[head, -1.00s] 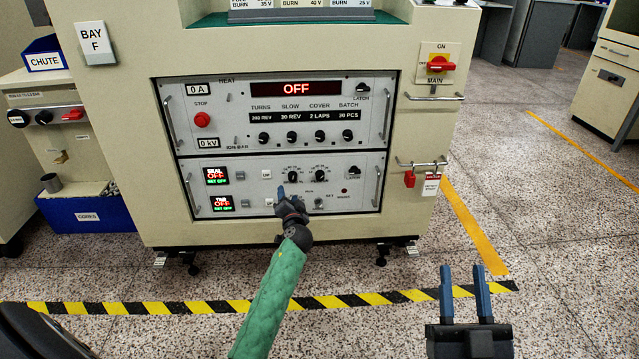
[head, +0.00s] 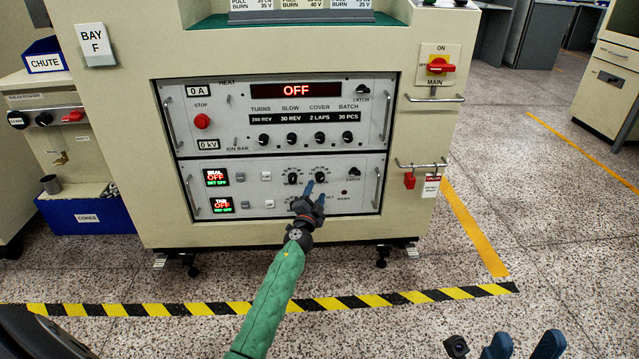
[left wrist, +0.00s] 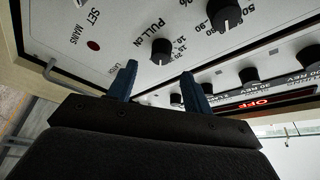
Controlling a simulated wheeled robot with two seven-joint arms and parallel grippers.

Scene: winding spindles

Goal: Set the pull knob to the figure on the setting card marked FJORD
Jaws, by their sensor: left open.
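The pull knob (left wrist: 161,52) is black and round, with "PULL CN" lettering and a numbered scale beside it in the left wrist view. In the head view it is the right one of two dial knobs (head: 320,177) on the lower panel. My left gripper (head: 309,192) is open and empty just below it; its two blue fingers (left wrist: 158,85) stand apart, short of the knob in the wrist view. Three setting cards (head: 301,4) sit at the top edge, cut off; no FJORD name is readable. My right gripper (head: 524,345) is open and empty at bottom right.
The other dial knob (head: 293,178) is close on the left. A latch knob (head: 354,171), a red lamp (head: 344,192) and a panel handle (head: 378,187) are on the right. The upper panel's display (head: 296,91) reads OFF. Floor in front is clear.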

